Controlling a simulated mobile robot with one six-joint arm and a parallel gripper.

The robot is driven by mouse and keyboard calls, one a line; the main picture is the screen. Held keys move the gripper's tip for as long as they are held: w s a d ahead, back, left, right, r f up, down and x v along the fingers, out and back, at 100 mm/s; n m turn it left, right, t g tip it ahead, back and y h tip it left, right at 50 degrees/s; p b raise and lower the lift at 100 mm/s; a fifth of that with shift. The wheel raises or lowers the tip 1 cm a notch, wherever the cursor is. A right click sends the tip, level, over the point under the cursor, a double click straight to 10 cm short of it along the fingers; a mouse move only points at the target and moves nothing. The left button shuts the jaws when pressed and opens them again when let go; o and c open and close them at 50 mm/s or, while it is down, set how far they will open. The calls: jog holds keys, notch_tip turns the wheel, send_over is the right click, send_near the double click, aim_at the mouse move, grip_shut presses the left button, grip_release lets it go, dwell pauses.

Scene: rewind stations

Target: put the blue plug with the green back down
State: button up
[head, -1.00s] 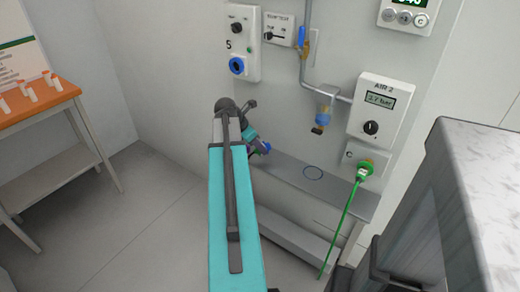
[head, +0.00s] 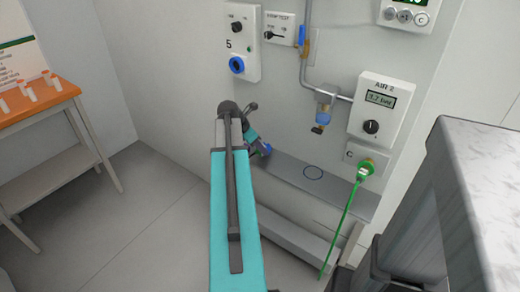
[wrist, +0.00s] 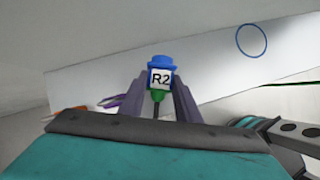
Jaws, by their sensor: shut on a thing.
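The blue plug (wrist: 160,72) shows upright in the wrist view, with a white R2 label and a green back (wrist: 157,95) towards me. My gripper (wrist: 159,84) is shut on it, with one grey-purple finger on each side. In the head view my gripper (head: 258,147) is small and partly hidden by my arm, near the left end of a grey shelf (head: 345,193). A blue ring outline (head: 313,172) is marked on the bare shelf, to the right of my gripper. The ring also shows at the upper right of the wrist view (wrist: 252,40).
A wall panel with a blue ring socket (head: 237,65) stands above my gripper. An AIR 2 box (head: 381,113) and a green plug with a cable (head: 364,169) are on the right. An orange-topped table (head: 40,104) is at the left.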

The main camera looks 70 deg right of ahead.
jog(key=shift+f, duration=0.45)
jog(key=o, duration=1.2)
jog(key=shift+f, duration=0.15)
jog(key=p+v, duration=0.1)
jog(key=v, duration=1.1)
